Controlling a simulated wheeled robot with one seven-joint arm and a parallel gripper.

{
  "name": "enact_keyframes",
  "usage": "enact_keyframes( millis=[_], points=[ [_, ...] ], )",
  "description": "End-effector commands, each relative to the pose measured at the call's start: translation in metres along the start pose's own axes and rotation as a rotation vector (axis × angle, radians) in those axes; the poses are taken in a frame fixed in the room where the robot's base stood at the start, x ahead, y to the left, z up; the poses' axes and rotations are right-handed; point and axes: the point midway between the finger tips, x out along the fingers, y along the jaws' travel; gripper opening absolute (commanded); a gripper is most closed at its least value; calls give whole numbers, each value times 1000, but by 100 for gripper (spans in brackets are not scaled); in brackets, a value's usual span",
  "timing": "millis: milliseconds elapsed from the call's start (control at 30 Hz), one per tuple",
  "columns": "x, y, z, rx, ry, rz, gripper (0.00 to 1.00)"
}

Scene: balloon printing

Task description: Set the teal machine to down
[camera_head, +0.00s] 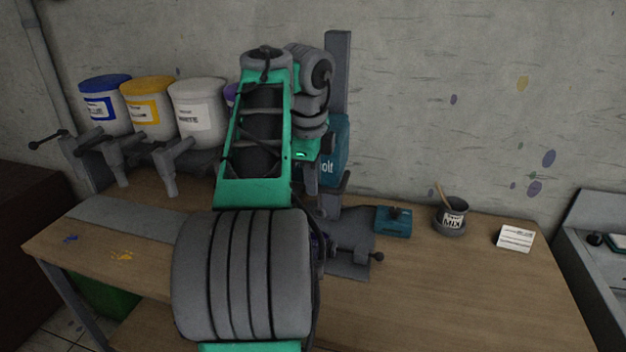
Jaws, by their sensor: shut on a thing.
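The teal machine (334,150) stands at the back of the workbench on a tall grey column (338,75), with part of a white word on its side. My arm hides its left side and much of its front. My gripper (311,182) points down close against the machine's left front, below my wrist. It is shut on a part of the machine, but the fingertips and the gripped part are mostly hidden. The height setting of the machine's head cannot be read from this view. A grey base with a vise (350,240) lies below it.
Blue, yellow and white buckets (200,108) stand on a rack at left, with a purple one partly hidden. A small teal box (393,222), a MIX cup (453,216) and a white note (515,238) are at right. The bench's front right (460,300) is clear.

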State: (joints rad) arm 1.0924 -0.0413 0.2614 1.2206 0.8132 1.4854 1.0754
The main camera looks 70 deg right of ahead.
Motion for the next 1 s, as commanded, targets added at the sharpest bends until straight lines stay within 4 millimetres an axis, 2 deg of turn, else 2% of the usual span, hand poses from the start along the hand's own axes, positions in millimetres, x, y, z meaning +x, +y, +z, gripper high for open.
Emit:
enact_keyframes(
  millis=[300, 467, 567, 867, 900, 1000],
  points=[
    [73, 15, 0, 0, 1, 6, 0],
    [103, 21, 0, 0, 1, 5, 0],
    [109, 22, 0, 0, 1, 4, 0],
    [109, 23, 0, 0, 2, 12, 0],
    [109, 23, 0, 0, 2, 13, 16],
    [109, 23, 0, 0, 3, 12, 24]
  ],
)
